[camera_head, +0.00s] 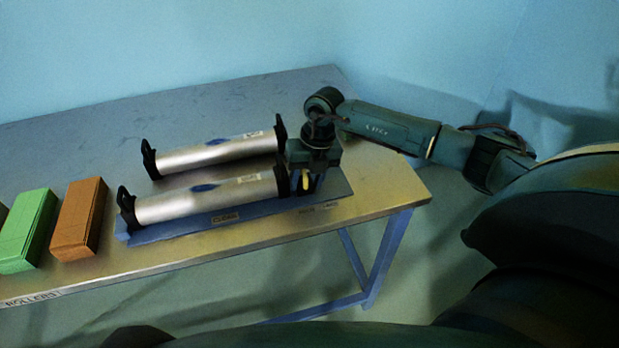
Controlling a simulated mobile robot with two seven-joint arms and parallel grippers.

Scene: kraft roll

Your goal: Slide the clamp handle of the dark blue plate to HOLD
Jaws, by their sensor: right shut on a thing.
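The dark blue plate (190,226) lies on the table near its front edge. My right gripper (305,182) points down at the right end of this plate, beside the near roller's right bracket (281,180). It is shut on a small yellow piece (306,181), apparently the clamp handle. The gripper hides most of the handle and its slot, so its exact position cannot be told. My left gripper is not in view.
A second silver roller (215,154) lies just behind, between black brackets. An orange block (78,220) and a green block (28,232) stand at the left. The table (385,190) is clear to the right of the plate and at the back.

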